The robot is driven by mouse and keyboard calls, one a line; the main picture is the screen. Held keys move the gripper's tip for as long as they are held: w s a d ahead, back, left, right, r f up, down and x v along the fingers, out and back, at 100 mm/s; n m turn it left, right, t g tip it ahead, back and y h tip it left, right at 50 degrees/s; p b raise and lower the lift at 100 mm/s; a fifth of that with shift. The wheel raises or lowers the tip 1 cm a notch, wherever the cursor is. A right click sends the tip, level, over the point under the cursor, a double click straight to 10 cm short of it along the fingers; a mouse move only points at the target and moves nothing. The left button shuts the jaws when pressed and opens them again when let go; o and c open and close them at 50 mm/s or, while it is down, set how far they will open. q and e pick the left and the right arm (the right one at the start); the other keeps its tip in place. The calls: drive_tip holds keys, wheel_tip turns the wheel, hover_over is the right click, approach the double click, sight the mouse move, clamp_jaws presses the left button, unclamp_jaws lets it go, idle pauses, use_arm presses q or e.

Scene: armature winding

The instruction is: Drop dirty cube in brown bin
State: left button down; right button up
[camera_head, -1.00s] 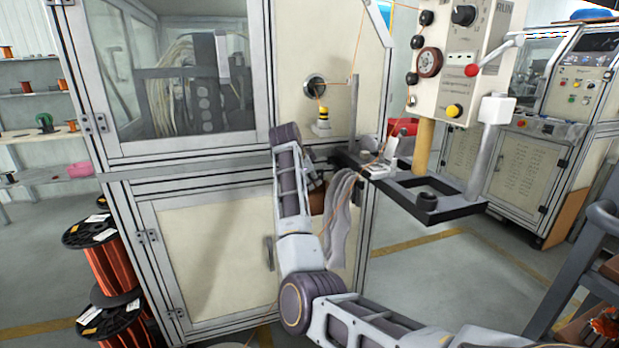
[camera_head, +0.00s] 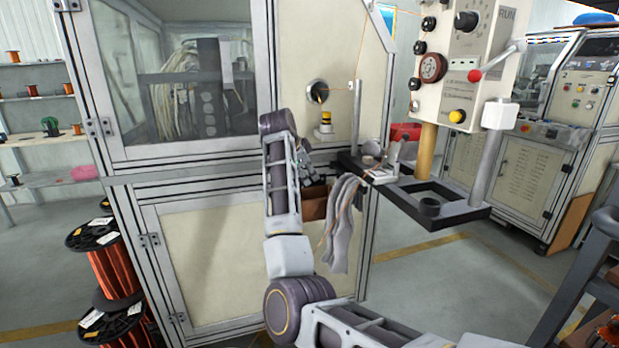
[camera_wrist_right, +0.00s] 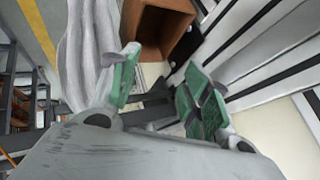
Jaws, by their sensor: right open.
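The brown bin (camera_head: 314,206) hangs low beside the cream machine cabinet, partly hidden by my right arm in the head view. In the right wrist view the brown bin (camera_wrist_right: 155,32) shows its open mouth just beyond the fingers. My right gripper (camera_head: 304,168) is just above the bin in the head view. In the wrist view the right gripper (camera_wrist_right: 162,78) has its green-padded fingers spread, with nothing seen between them. I cannot make out a dirty cube in either view. My left gripper is out of view.
A grey cloth (camera_head: 344,225) hangs right of the bin. A black bracket (camera_head: 440,207) carrying a control box (camera_head: 462,60) juts out farther right. Copper wire spools (camera_head: 105,255) stand at the left. The floor right of the cabinet is partly clear.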

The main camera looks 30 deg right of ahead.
drive_tip(key=shift+v, duration=2.45)
drive_tip(key=shift+f, duration=0.1)
